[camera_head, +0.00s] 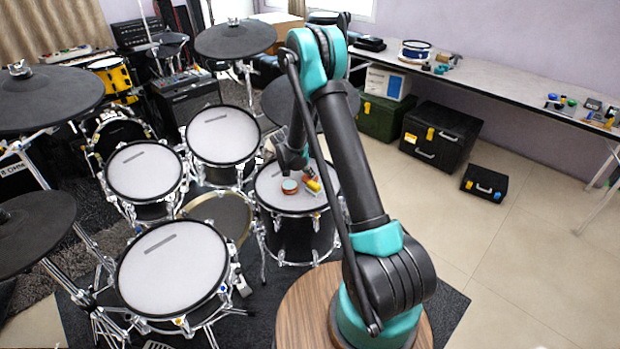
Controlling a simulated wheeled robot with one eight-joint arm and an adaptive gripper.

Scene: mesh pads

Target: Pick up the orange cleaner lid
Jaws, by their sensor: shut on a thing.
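A small round orange-rimmed piece with a pale top (289,187), which looks like the orange cleaner lid, is on the white head of the drum (273,198) right of centre. My gripper (291,172) points down just above the drum head, at this round piece. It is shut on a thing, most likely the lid. The fingertips are small and dark, and the exact contact cannot be made out. Beside it on the right lies a small orange and yellow object (313,185). My forearm hides part of the drum's right side.
More drums (172,268) and cymbal pads (236,38) on metal stands crowd the left. A long table (490,88) runs along the right wall, with black cases (438,135) near it.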

